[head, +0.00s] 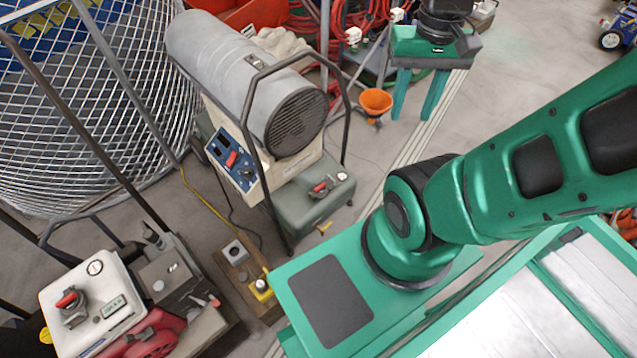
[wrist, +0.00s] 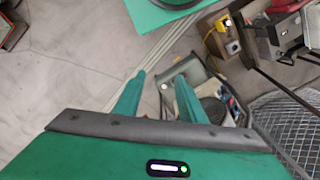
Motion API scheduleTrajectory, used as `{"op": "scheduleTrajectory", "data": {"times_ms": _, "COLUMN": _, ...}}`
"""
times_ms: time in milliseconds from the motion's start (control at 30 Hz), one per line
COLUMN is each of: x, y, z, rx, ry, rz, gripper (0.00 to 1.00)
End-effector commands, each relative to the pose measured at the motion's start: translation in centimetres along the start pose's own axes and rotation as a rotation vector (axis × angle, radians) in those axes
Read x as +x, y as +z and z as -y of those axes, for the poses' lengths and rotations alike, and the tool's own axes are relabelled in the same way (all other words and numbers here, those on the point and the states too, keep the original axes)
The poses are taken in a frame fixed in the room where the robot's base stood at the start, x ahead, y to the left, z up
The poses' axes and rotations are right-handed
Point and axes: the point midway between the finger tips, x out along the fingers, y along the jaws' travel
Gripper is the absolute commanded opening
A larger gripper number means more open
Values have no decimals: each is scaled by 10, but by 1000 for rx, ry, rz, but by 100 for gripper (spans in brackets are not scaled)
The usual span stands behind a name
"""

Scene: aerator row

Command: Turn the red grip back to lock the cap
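Two similar red grips on dark round caps show in the head view. One red grip (head: 321,186) is on the grey-green tank under the heater, and one red grip (head: 67,299) is on the white box at lower left. I cannot tell which the task means. My gripper (head: 414,105) is at the top of the head view, right of the heater and well apart from both grips. Its two green fingers are spread and empty. In the wrist view the fingers (wrist: 158,80) also stand apart. I cannot make out either red grip clearly there.
A grey cylindrical heater (head: 250,80) with a tube frame stands at centre. A wire mesh cage (head: 90,110) fills the upper left. An orange funnel (head: 376,102) is left of my gripper. A wooden board (head: 240,285) carries small boxes. Open floor lies right of the heater.

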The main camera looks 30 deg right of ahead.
Motion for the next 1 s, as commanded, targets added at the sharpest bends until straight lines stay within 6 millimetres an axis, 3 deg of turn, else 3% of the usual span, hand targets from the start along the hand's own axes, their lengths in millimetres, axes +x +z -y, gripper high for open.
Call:
{"op": "scheduleTrajectory", "data": {"times_ms": 33, "x": -2, "y": 5, "z": -3, "rx": -2, "ry": -2, "rz": -5, "gripper": 50}}
{"op": "scheduleTrajectory", "data": {"times_ms": 67, "x": -4, "y": 8, "z": -5, "rx": -4, "ry": -5, "rz": -11, "gripper": 58}}
{"op": "scheduleTrajectory", "data": {"times_ms": 167, "x": -2, "y": 0, "z": -4, "rx": -15, "ry": 4, "rz": -12, "gripper": 59}}
{"op": "scheduleTrajectory", "data": {"times_ms": 467, "x": 29, "y": -74, "z": 16, "rx": -129, "ry": 69, "rz": -17, "gripper": 59}}
{"op": "scheduleTrajectory", "data": {"times_ms": 767, "x": 91, "y": -151, "z": 47, "rx": -281, "ry": 112, "rz": -22, "gripper": 59}}
{"op": "scheduleTrajectory", "data": {"times_ms": 1000, "x": 161, "y": -198, "z": 77, "rx": -404, "ry": 121, "rz": -21, "gripper": 59}}
